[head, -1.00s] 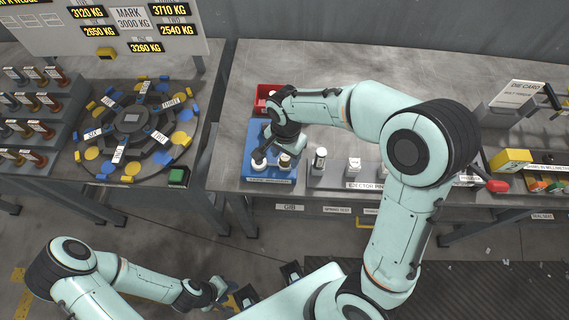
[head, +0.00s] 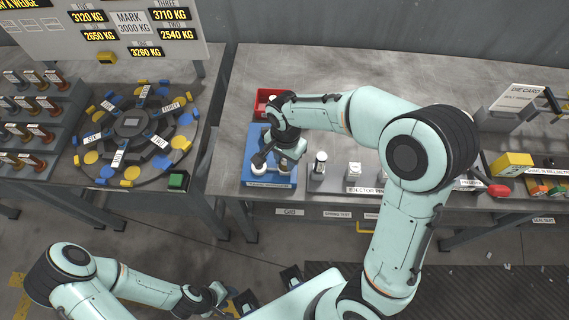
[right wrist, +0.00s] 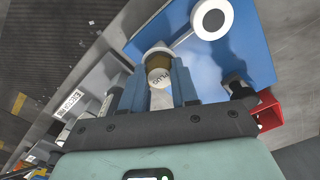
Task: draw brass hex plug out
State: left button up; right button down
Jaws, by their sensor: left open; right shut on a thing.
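The plug (right wrist: 159,77), a brass-coloured piece with a pale end lettered PLUG, is between the fingers of my right gripper (right wrist: 160,70) in the right wrist view. The fingers are shut on it. It stands at a white ring (right wrist: 157,50) on the blue board (right wrist: 245,45); I cannot tell whether it is still seated. In the head view my right gripper (head: 284,158) is low over the blue board (head: 252,142) and hides the plug. My left gripper (head: 222,295) is far from the board, near the bottom edge, and its fingers are hard to make out.
A second white ring (right wrist: 210,19) with a dark centre is linked by a grey bar. A red bin (head: 265,98) is behind the board. A labelled rack with upright parts (head: 320,163) stands just right.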

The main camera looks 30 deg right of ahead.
pick_arm(q)
jog(key=shift+w+r+p, duration=0.25)
jog(key=shift+r+p, duration=0.05)
jog(key=shift+r, duration=0.1)
pick_arm(e)
jog(key=shift+r, duration=0.55)
pick_arm(q)
jog(key=shift+w+r+p, duration=0.7)
jog(key=shift+r+p, duration=0.1)
jog(key=shift+r, duration=0.25)
pick_arm(e)
jog(key=shift+r, duration=1.45)
